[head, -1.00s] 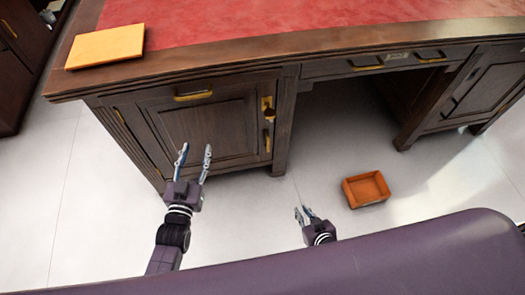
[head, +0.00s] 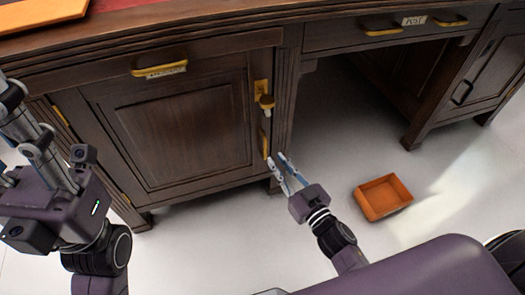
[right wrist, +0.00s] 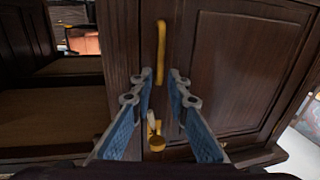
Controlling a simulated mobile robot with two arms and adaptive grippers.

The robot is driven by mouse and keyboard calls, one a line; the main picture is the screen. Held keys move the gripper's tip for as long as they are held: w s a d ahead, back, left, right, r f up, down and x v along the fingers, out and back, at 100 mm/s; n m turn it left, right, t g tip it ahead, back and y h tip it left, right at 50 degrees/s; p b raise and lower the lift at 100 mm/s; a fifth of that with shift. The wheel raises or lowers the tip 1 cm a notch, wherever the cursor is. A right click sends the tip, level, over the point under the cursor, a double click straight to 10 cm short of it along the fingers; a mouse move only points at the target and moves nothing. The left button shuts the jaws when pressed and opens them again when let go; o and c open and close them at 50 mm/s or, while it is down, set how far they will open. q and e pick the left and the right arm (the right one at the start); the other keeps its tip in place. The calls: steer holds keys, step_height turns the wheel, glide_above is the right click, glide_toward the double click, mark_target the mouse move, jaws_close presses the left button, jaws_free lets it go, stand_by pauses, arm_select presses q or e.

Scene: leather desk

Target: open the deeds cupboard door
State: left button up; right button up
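The cupboard door (head: 180,135) is a dark panelled door in the left pedestal and looks shut. A vertical brass handle (head: 264,143) is at its right edge, with a brass knob or latch (head: 266,101) above. My right gripper (head: 277,161) is open, its fingertips just below and right of the handle. In the right wrist view, which looks upside down, the handle (right wrist: 161,50) lies beyond the gap between the parted fingers (right wrist: 160,82). The knob (right wrist: 156,144) shows lower between them. My left gripper (head: 35,140) is at the left edge, near the camera; its finger gap is unclear.
A drawer front above the door has a brass pull (head: 172,67) with a label. A drawer labelled POST (head: 413,20) spans the open kneehole. An orange tray (head: 383,196) lies on the floor at right. An orange flat item (head: 40,12) lies on the desk.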

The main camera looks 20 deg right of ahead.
mark_target(266, 147)
steer(key=b+x, duration=0.2)
steer(key=x, duration=0.5)
steer(key=shift+w, duration=0.3)
steer(key=shift+c, duration=0.2)
jaws_close()
